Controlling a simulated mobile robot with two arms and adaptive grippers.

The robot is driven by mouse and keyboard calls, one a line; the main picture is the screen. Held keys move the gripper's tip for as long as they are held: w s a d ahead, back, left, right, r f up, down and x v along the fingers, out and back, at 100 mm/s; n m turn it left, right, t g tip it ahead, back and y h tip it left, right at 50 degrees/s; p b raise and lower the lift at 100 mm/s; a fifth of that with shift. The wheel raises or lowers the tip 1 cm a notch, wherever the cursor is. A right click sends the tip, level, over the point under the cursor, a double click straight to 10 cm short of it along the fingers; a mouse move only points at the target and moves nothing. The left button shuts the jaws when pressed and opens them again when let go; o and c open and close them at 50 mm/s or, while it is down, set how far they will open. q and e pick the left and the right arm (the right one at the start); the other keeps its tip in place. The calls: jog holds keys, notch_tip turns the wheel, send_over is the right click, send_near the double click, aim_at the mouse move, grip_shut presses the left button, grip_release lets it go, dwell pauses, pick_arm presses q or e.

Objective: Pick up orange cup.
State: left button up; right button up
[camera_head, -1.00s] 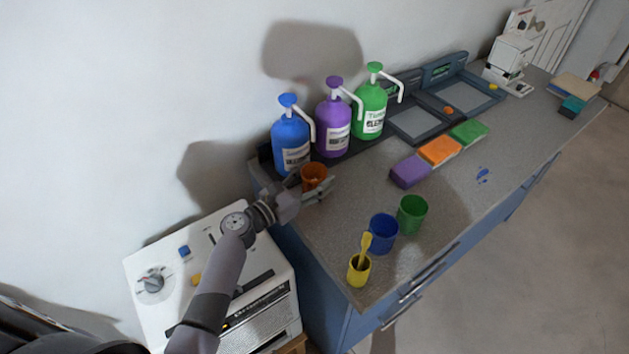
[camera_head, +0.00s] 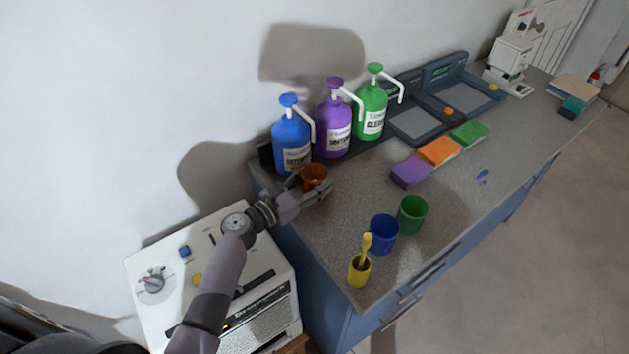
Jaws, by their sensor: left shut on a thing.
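The orange cup (camera_head: 314,176) is at the left end of the counter, in front of the blue pump bottle. My left gripper (camera_head: 312,188) reaches in from the left and is shut on the orange cup, with its fingers at the cup's sides. The fingers and hand hide the lower part of the cup. I cannot tell whether the cup's base touches the counter. My right gripper is not in view.
Blue (camera_head: 292,140), purple (camera_head: 334,125) and green (camera_head: 370,110) pump bottles stand close behind the cup. A blue cup (camera_head: 383,234), green cup (camera_head: 412,214) and yellow cup (camera_head: 359,272) with a yellow tool stand nearer the front edge. Sponges (camera_head: 440,151) lie to the right.

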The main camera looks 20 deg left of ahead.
aim_at(314, 168)
pick_arm(q)
jog(key=shift+r, duration=0.1)
jog(key=shift+r+p, duration=0.4)
jog(key=shift+r, duration=1.4)
jog(key=b+v, duration=0.3)
jog(key=v, duration=1.5)
jog(key=shift+b, duration=0.35)
jog(key=shift+f, duration=0.1)
